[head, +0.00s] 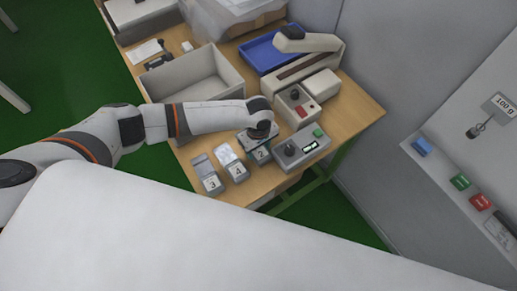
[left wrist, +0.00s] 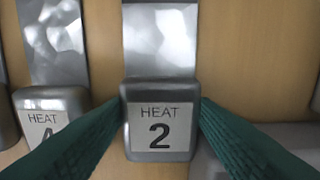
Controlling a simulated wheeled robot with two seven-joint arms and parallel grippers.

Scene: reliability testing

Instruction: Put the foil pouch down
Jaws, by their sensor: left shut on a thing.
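The foil pouch (left wrist: 160,40) is a shiny flat strip with a thick grey end marked "HEAT 2" (left wrist: 160,128). In the head view, its numbered end (head: 262,155) shows just below my left gripper (head: 258,138). The green fingers of my left gripper (left wrist: 160,108) are shut on the two sides of the marked end. The gripper hides part of the strip in the head view. I cannot tell whether the pouch touches the table. My right gripper is not in view.
Similar pieces marked 4 (head: 238,171) and 3 (head: 212,184) lie to the left on the wooden table (head: 362,108). A grey device (head: 303,153) stands close on the right. An open grey bin (head: 170,80), a control box (head: 297,103) and a blue tray (head: 262,52) are behind.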

